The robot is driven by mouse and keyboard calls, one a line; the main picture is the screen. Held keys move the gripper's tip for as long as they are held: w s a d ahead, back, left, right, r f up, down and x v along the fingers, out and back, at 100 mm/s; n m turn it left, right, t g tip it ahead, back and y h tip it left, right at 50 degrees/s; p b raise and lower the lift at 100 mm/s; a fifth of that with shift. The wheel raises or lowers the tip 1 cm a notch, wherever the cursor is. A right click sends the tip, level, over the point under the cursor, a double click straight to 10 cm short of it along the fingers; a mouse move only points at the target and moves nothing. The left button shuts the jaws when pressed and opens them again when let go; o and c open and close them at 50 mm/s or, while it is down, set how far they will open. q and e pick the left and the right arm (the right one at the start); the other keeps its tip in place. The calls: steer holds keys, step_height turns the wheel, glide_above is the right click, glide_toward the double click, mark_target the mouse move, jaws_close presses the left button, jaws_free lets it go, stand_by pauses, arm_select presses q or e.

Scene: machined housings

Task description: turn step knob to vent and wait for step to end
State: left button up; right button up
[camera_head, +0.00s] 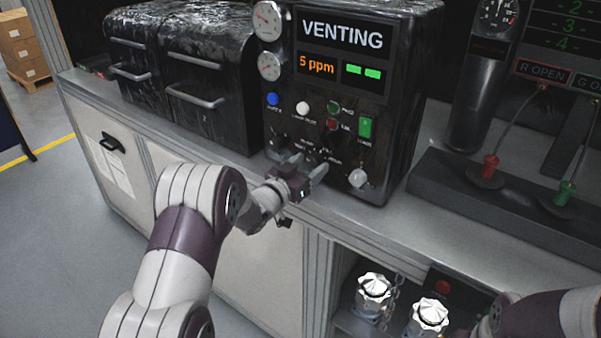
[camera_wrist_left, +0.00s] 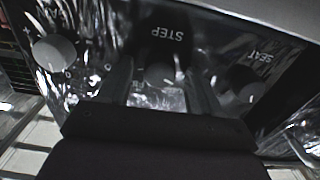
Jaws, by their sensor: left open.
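The black control box (camera_head: 408,90) stands on the bench, its display (camera_head: 343,37) reading "VENTING" above "5 ppm" and two green bars. In the left wrist view the "STEP" label (camera_wrist_left: 168,33) appears upside down, with the step knob (camera_wrist_left: 160,73) below it. My left gripper (camera_head: 300,164) is at the lower front of the box. In the wrist view its open fingers (camera_wrist_left: 160,88) lie either side of the step knob; I cannot tell whether they touch it. The knob's pointer setting is not readable. My right forearm enters at lower right; its gripper is not visible.
A pale knob (camera_wrist_left: 54,52) and the "SEAT" knob (camera_wrist_left: 247,88) flank the step knob closely. A white knob (camera_head: 357,178) sits right of my gripper. Black drawer units (camera_head: 205,75) stand left. Red (camera_head: 490,167) and green (camera_head: 565,192) levers stand right.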

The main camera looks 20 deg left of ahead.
arm_select(q)
steer(key=b+v, duration=0.1)
steer(key=v, duration=1.1)
steer(key=shift+s+b, duration=0.2)
steer(key=shift+b, duration=0.2)
steer(key=shift+a, duration=0.1)
steer(key=s+a+f+n+g+y, duration=0.45)
steer(key=s+f+g+y, duration=0.25)
steer(key=s+f+g, duration=0.45)
steer(key=s+d+r+g+p, duration=0.2)
steer(key=s+d+g, duration=0.2)
steer(key=s+d, duration=0.5)
steer(key=s+m, duration=0.1)
steer(key=s, duration=0.1)
steer(key=shift+s+r+h, duration=0.3)
steer(key=shift+s+h, duration=0.05)
steer(key=shift+h, duration=0.05)
